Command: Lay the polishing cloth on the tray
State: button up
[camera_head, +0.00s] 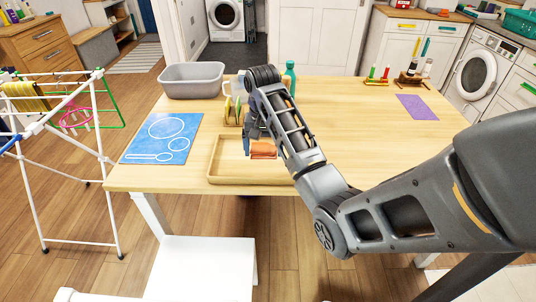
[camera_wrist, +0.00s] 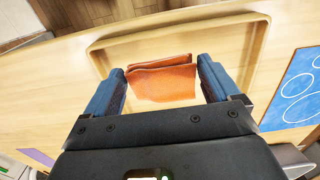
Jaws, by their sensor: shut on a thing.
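The orange-red folded polishing cloth (camera_head: 263,149) is at the tip of my gripper (camera_head: 254,143). In the wrist view, the cloth (camera_wrist: 162,80) spans the gap between the two blue fingers of my gripper (camera_wrist: 163,78), which are shut on it. The wooden tray (camera_head: 235,180) lies on the table near its front edge. In the wrist view, the cloth appears over the tray floor (camera_wrist: 225,45). I cannot tell whether its lower edge touches the tray. My arm hides the tray's right part in the head view.
A blue mat with white outlines (camera_head: 150,149) lies left of the tray. Behind are a grey basin (camera_head: 192,80), a rack with coloured pieces (camera_head: 232,111) and a green bottle (camera_head: 290,77). A purple cloth (camera_head: 418,107) lies far right. The table's right middle is mostly clear.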

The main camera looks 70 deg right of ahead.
aim_at(268, 142)
jog(key=d+f, duration=0.1)
jog(key=d, duration=0.1)
jog(key=w+d+f, duration=0.1)
jog(key=d+f, duration=0.1)
jog(key=d, duration=0.1)
jog(key=w+d+f+b, duration=0.1)
jog(key=d+f, duration=0.1)
jog(key=d, duration=0.1)
jog(key=shift+w+d+f, duration=0.15)
jog(key=shift+d+f, duration=0.05)
jog(key=shift+d, duration=0.05)
jog(key=shift+f+p, duration=0.6)
jog(key=shift+f, duration=1.2)
jog(key=shift+f, duration=0.3)
jog(key=o, duration=0.9)
jog(key=shift+b, duration=0.65)
notch_tip(268, 142, up, 8)
jog(key=shift+w+a+r, duration=0.1)
